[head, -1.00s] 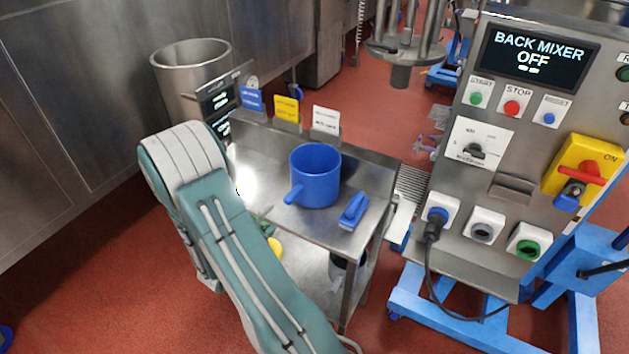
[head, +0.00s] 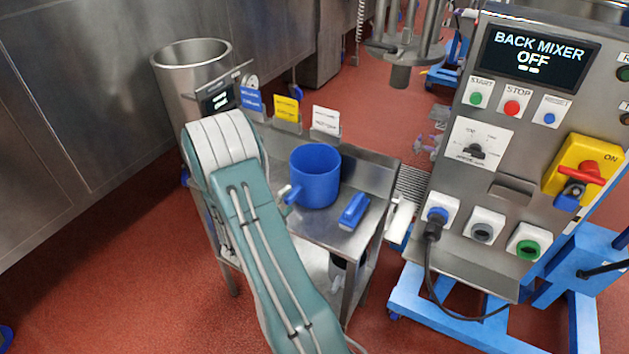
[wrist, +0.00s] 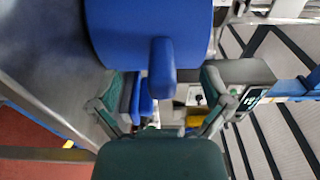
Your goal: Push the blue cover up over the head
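I cannot tell any blue part in view to be a cover over a head. A blue jug (head: 315,177) stands upright on the steel trolley, its handle toward my arm. In the wrist view the jug (wrist: 150,25) fills the top, and its handle points down between my fingers. My gripper (wrist: 165,100) is open, one finger on each side of the handle, and I see no grip on it. In the head view my arm hides most of the gripper; only a grey fingertip shows beside the handle. A steel mixing head (head: 402,48) hangs at the back.
A blue brush-like tool (head: 354,210) lies right of the jug on the trolley (head: 370,168). Blue, yellow and white cards (head: 287,107) stand along its back edge. The back mixer panel (head: 515,190), reading OFF, is at right. A steel drum (head: 190,75) stands back left. Red floor is clear at left.

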